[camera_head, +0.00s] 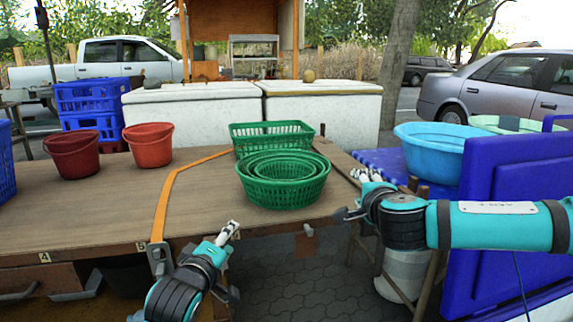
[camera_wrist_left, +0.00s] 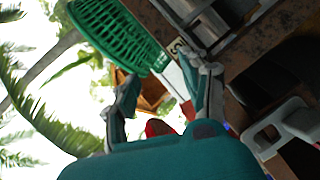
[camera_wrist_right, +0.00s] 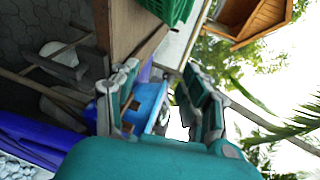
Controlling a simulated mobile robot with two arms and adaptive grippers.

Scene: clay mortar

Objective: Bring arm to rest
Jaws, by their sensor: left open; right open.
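My left gripper (camera_head: 230,262) is by the front edge of the wooden table (camera_head: 110,205), its fingers apart. In the left wrist view its two fingers (camera_wrist_left: 165,92) are spread with nothing between them touching. My right gripper (camera_head: 353,194) is near the table's right end, to the right of the green baskets, with its fingers apart. In the right wrist view its fingers (camera_wrist_right: 160,95) are also spread and hold nothing. Both arms are bent, and the right forearm lies roughly level across the right side of the head view.
Nested round green baskets (camera_head: 283,192) sit near the table's right end, before a rectangular green basket (camera_head: 272,133). Two red buckets (camera_head: 150,147) stand at back left. A blue basin (camera_head: 432,152) and blue panel (camera_head: 515,190) are close to my right arm. The table's middle is clear.

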